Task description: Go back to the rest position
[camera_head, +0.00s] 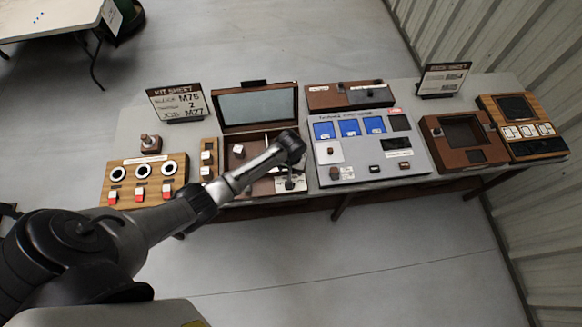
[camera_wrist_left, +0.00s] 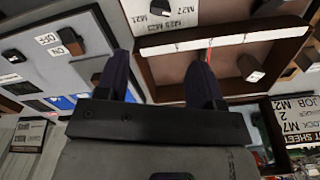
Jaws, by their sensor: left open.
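My left arm comes in from the left in the head view, and its gripper (camera_head: 289,183) points down over the front of the open brown case (camera_head: 297,110). In the left wrist view the two dark fingers of my left gripper (camera_wrist_left: 160,78) stand apart, with nothing seen between them. Beyond them is the brown-walled compartment (camera_wrist_left: 145,70) of the case, with a small dark block (camera_wrist_left: 250,68) inside. The arm and gripper hide part of the case in the head view. My right gripper is in neither view.
The long grey table (camera_head: 316,193) carries a grey panel (camera_head: 400,166) with blue screens, a wooden switch board (camera_head: 150,190), a brown box (camera_head: 430,130), and two signs, one being the kit sheet (camera_head: 180,103). A corrugated wall (camera_head: 470,40) stands at right. The front floor is clear.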

